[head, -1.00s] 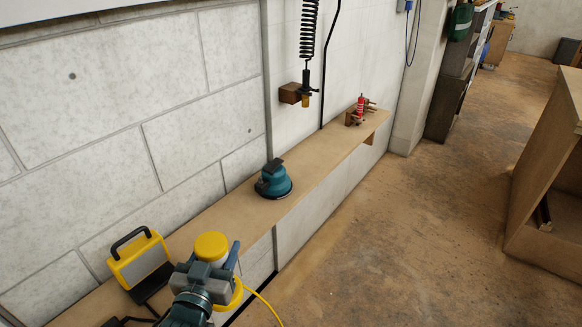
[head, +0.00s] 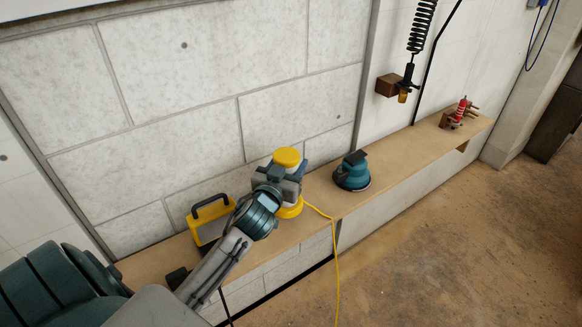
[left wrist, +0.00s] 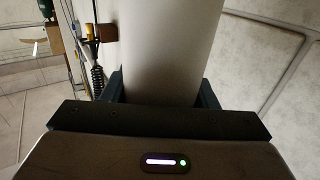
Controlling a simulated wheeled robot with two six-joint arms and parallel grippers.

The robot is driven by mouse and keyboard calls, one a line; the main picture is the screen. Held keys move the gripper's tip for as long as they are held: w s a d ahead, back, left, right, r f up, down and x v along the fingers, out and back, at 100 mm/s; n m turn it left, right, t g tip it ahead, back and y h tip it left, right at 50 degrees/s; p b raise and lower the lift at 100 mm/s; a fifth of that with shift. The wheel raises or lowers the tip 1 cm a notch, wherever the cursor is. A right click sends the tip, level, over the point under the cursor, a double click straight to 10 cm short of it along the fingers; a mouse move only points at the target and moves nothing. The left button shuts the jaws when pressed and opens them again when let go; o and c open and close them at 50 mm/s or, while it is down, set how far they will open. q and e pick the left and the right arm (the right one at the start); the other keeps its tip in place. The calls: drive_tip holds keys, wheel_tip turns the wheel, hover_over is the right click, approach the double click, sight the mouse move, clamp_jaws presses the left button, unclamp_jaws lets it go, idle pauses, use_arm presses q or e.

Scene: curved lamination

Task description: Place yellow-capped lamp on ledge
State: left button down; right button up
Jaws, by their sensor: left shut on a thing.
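The yellow-capped lamp (head: 287,157) is upright, with a yellow base and a yellow cord trailing down over the ledge's front edge. My left gripper (head: 284,181) is shut around its middle. In the left wrist view the lamp's white cylindrical body (left wrist: 168,50) stands between the jaws (left wrist: 160,92). The wooden ledge (head: 400,149) runs along the wall, and in the head view the lamp's base overlaps it. I cannot tell whether the base touches the ledge. My gripper hides most of the lamp's body. My right gripper is not in view.
A yellow-framed work light (head: 210,222) stands on the ledge left of the lamp. A teal sander (head: 352,173) stands to its right. A red tool (head: 459,112) is at the far end. A coiled hose (head: 421,28) hangs at the wall. Bare ledge lies between sander and red tool.

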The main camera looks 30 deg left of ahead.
use_arm(q)
drive_tip(key=shift+w+a+f, duration=0.15)
drive_tip(key=shift+w+f, duration=0.15)
drive_tip(key=shift+f, duration=0.3)
drive_tip(key=shift+w+a+f, duration=0.1)
drive_tip(key=shift+w+f, duration=0.2)
drive_tip(key=shift+f, duration=0.35)
drive_tip(key=shift+w+a+f, duration=0.15)
drive_tip(key=shift+w+f, duration=0.15)
drive_tip(key=shift+f, duration=0.3)
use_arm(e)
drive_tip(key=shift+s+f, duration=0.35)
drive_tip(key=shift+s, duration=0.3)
use_arm(q)
drive_tip(key=c, duration=0.6)
unclamp_jaws()
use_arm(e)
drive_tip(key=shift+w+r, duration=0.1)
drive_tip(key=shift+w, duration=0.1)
use_arm(q)
drive_tip(key=shift+o, duration=0.2)
